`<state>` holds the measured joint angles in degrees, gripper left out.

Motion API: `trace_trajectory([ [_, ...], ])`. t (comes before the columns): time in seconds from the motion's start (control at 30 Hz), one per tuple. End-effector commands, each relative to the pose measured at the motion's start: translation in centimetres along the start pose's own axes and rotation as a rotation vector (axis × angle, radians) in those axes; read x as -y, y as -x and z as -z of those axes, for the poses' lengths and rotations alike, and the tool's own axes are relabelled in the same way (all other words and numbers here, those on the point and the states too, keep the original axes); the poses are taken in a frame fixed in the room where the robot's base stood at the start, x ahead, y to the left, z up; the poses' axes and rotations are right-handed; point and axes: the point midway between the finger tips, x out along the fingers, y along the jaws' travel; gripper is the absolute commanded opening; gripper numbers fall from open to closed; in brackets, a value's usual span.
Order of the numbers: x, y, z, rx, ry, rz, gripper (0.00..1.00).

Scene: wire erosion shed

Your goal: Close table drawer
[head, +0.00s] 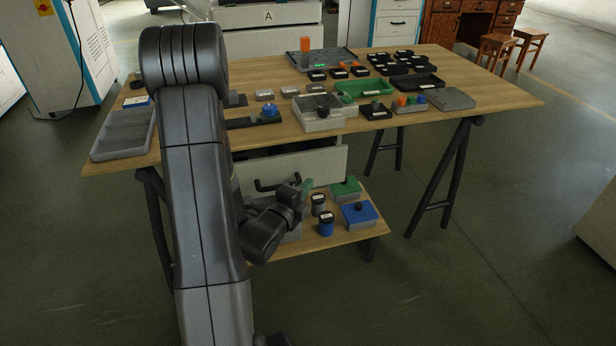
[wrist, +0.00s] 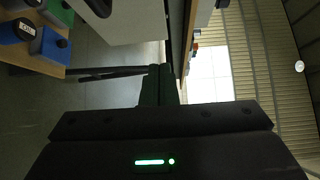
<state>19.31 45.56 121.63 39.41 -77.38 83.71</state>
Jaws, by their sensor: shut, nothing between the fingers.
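The table drawer (head: 315,164) hangs under the front of the wooden table, with a pale front and a black bar handle (head: 264,186). A dark gap shows above its front, so it looks pulled out; how far is hard to tell. My gripper (head: 306,187) is shut and empty, low in front of the drawer and right of the handle. My arm hides the drawer's left part. In the wrist view the drawer front (wrist: 135,20) and handle (wrist: 98,6) are at the top, apart from my shut fingers (wrist: 160,80).
A lower shelf (head: 335,238) holds a blue box (head: 359,214), a green-lidded box (head: 345,190) and dark-lidded jars (head: 326,224) close to my gripper. The tabletop (head: 480,85) bears many trays and small boxes. Black trestle legs (head: 445,180) stand at the right; floor beyond is clear.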

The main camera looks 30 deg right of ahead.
Motion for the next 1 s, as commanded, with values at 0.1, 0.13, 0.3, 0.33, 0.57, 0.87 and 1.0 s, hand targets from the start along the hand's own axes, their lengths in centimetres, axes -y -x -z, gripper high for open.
trace_trajectory([
  [0.1,-0.1,0.3,0.4,-0.012,0.027,0.039,0.0],
  [0.13,-0.1,0.3,0.5,-0.014,0.03,0.043,0.0],
  [0.3,0.3,-1.1,0.6,-0.019,0.031,0.05,0.0],
  [0.33,0.4,-1.6,0.6,-0.019,0.031,0.049,0.0],
  [0.57,0.5,-6.5,0.7,-0.019,0.03,0.049,0.0],
  [0.87,0.6,-11.2,-1.0,-0.013,0.03,0.047,0.0],
  [1.0,0.7,-12.1,-1.8,-0.014,0.031,0.047,0.0],
])
